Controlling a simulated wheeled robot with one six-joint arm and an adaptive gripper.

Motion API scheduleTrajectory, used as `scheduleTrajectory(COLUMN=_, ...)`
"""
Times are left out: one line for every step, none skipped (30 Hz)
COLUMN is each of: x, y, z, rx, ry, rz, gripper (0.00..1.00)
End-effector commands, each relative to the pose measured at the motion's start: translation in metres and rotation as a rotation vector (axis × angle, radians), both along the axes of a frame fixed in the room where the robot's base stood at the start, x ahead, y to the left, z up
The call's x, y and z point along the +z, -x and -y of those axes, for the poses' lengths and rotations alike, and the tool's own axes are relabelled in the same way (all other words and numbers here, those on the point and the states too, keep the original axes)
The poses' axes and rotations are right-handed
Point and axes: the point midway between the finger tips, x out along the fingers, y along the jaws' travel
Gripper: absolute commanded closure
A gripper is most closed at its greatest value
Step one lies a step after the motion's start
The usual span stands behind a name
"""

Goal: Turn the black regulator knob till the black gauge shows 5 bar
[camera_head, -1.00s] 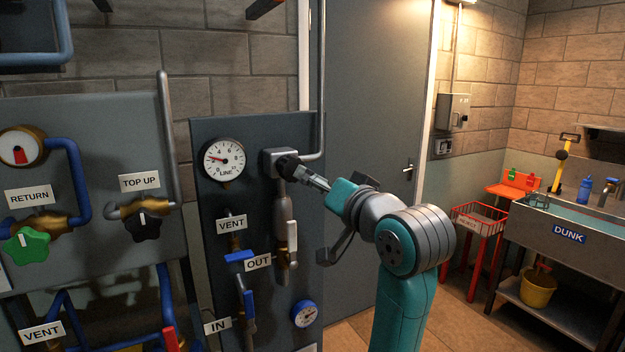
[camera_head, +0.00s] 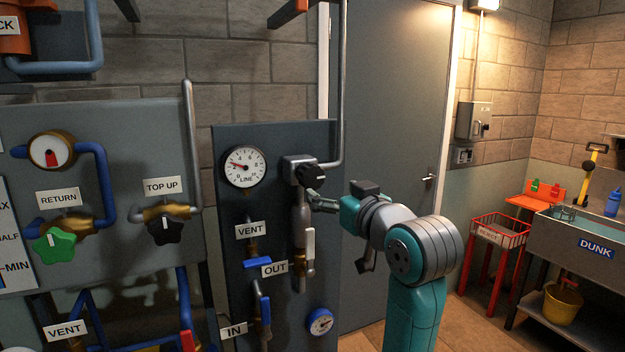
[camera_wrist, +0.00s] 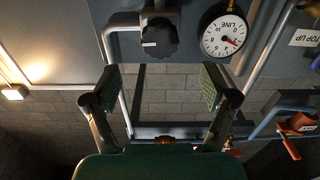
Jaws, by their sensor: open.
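The black regulator knob (camera_head: 314,174) sits on a grey valve body at the upper right of the dark panel. The gauge appears upside down in the wrist view (camera_wrist: 225,35). My gripper (camera_head: 316,201) is open and empty, just below the knob in the head view and apart from it. In the wrist view its fingertips (camera_wrist: 160,84) are spread wide.
A grey pipe (camera_head: 341,90) rises beside the knob. Below are the VENT and OUT valves and a blue gauge (camera_head: 320,322). The left panel has a black TOP UP knob (camera_head: 165,230) and a green RETURN knob (camera_head: 54,245). A door (camera_head: 390,130) stands behind my arm.

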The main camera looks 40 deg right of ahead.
Motion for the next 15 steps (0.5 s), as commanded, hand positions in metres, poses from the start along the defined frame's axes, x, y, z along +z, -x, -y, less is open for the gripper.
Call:
scheduleTrajectory(x=0.0, y=-0.002, z=0.001, rx=0.0, ry=0.008, rz=-0.003, gripper=0.16)
scheduleTrajectory(x=0.0, y=-0.004, z=0.001, rx=0.001, ry=0.01, rz=-0.005, gripper=0.16)
scheduleTrajectory(x=-0.001, y=-0.008, z=0.002, rx=0.001, ry=0.01, rz=-0.006, gripper=0.16)
scheduleTrajectory(x=-0.001, y=-0.011, z=0.003, rx=0.001, ry=0.01, rz=-0.006, gripper=0.16)
scheduleTrajectory(x=0.0, y=-0.014, z=0.004, rx=0.001, ry=0.01, rz=-0.005, gripper=0.16)
scheduleTrajectory(x=-0.001, y=-0.02, z=0.006, rx=0.0, ry=0.009, rz=-0.006, gripper=0.16)
scheduleTrajectory(x=-0.001, y=-0.024, z=0.007, rx=0.0, ry=0.009, rz=-0.007, gripper=0.16)
scheduleTrajectory(x=-0.001, y=-0.029, z=0.008, rx=0.0, ry=0.009, rz=-0.006, gripper=0.16)
scheduleTrajectory(x=-0.001, y=-0.037, z=0.01, rx=0.0, ry=0.009, rz=-0.007, gripper=0.16)
scheduleTrajectory(x=-0.001, y=-0.042, z=0.012, rx=0.001, ry=0.008, rz=-0.007, gripper=0.16)
scheduleTrajectory(x=-0.001, y=-0.047, z=0.013, rx=0.001, ry=0.008, rz=-0.007, gripper=0.16)
scheduleTrajectory(x=-0.001, y=-0.054, z=0.015, rx=0.001, ry=0.008, rz=-0.007, gripper=0.16)
scheduleTrajectory(x=-0.001, y=-0.059, z=0.017, rx=0.001, ry=0.008, rz=-0.005, gripper=0.16)
scheduleTrajectory(x=0.0, y=-0.064, z=0.018, rx=0.001, ry=0.008, rz=-0.004, gripper=0.16)
scheduleTrajectory(x=-0.001, y=-0.07, z=0.02, rx=0.001, ry=0.008, rz=-0.005, gripper=0.16)
